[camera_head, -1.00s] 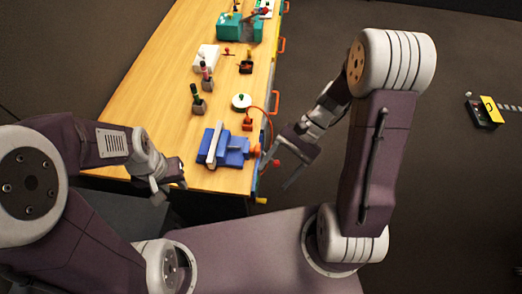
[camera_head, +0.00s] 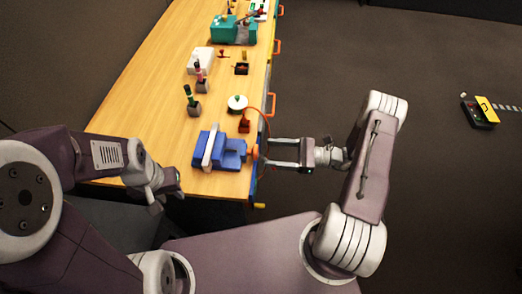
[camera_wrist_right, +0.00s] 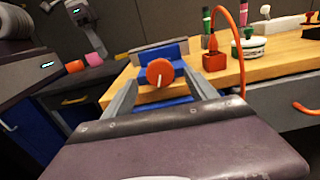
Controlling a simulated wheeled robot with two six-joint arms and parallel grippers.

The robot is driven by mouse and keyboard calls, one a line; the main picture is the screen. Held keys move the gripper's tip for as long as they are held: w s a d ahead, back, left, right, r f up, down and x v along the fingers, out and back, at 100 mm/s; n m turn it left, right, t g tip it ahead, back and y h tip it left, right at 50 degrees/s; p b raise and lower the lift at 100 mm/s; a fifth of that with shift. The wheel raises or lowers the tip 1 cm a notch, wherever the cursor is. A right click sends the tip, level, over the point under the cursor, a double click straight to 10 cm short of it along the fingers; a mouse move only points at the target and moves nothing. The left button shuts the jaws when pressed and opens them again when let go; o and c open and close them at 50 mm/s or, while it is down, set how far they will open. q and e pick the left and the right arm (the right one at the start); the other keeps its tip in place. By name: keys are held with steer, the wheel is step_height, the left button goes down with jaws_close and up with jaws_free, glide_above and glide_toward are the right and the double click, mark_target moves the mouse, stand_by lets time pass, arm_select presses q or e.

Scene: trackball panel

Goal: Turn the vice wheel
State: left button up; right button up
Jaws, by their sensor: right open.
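The blue vice (camera_head: 228,150) sits at the near right end of the wooden table, with a pale grey jaw plate across it. Its orange-red vice wheel (camera_head: 256,151) faces right, over the table's edge. In the right wrist view the wheel (camera_wrist_right: 160,72) shows face-on with a pale line on it. My right gripper (camera_head: 270,153) is open, its two fingers pointing left at the wheel, one on each side of its line. Whether they touch it I cannot tell. My left gripper (camera_head: 165,187) hangs by the near left table edge, away from the vice; its opening is unclear.
Green-handled (camera_head: 190,100) and pink-handled tools stand further back. Orange drawer handles (camera_head: 271,104) stick out along the right side.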

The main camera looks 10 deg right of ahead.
mark_target(253, 152)
steer(key=x, duration=0.4)
steer(key=shift+w+a, duration=0.1)
steer(key=shift+a, duration=0.2)
steer(key=c, duration=1.3)
steer(key=shift+m, duration=0.3)
steer(key=shift+w+m+p, duration=0.15)
steer(key=shift+m+p, duration=0.55)
steer(key=shift+m, duration=2.4)
